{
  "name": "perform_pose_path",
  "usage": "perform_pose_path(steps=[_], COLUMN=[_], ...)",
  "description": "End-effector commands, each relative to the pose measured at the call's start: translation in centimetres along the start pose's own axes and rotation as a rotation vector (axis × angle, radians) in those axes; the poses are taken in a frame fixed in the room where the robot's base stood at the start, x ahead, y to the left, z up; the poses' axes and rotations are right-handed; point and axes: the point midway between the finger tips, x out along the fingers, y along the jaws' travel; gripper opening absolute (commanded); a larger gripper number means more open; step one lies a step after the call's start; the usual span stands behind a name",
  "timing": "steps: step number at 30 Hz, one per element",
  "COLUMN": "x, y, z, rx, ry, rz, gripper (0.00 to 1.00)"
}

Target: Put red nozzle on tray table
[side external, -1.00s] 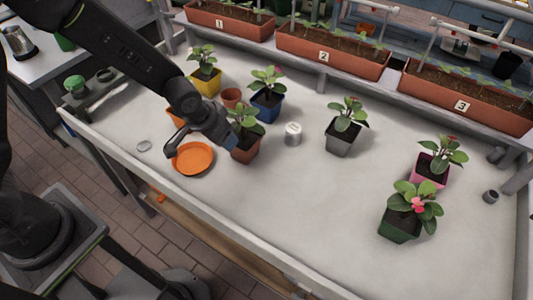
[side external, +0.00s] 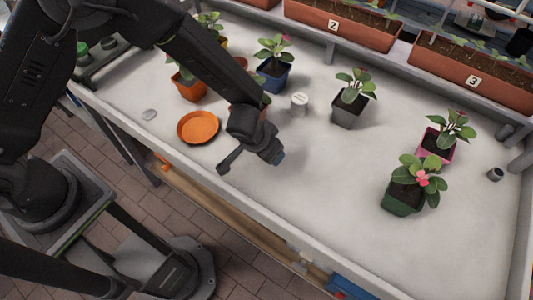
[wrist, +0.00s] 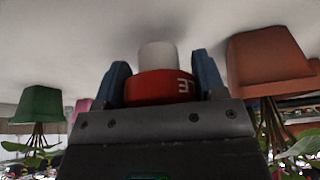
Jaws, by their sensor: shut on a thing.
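The red nozzle (wrist: 160,88) is between the blue fingertips of my gripper (wrist: 165,85) in the wrist view, with pale markings on its side. A whitish cylinder shows directly beyond it; I cannot tell whether it is part of the nozzle. In the side view my gripper (side external: 277,158) is over the front middle of the pale tray table (side external: 300,200), right of the orange saucer. The nozzle is hidden there by the gripper. The gap between gripper and table surface is hard to judge.
An orange saucer (side external: 198,127), a white canister (side external: 299,102), a grey pot (side external: 350,108), a pink pot (side external: 438,146) and a green pot (side external: 402,197) stand on the table. A terracotta pot is mostly behind my arm. The table's front middle is clear.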

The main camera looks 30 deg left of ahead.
Motion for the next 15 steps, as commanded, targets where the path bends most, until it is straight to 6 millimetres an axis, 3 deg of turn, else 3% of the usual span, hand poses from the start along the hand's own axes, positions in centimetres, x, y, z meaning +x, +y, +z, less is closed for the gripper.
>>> perform_pose_path(steps=[6,15], x=[2.5,2.6], y=[0.0,0.0], z=[1.1,1.1], rx=[0.001,0.000], ry=[-0.002,-0.001], rz=[0.000,0.001], gripper=[0.41,0.41])
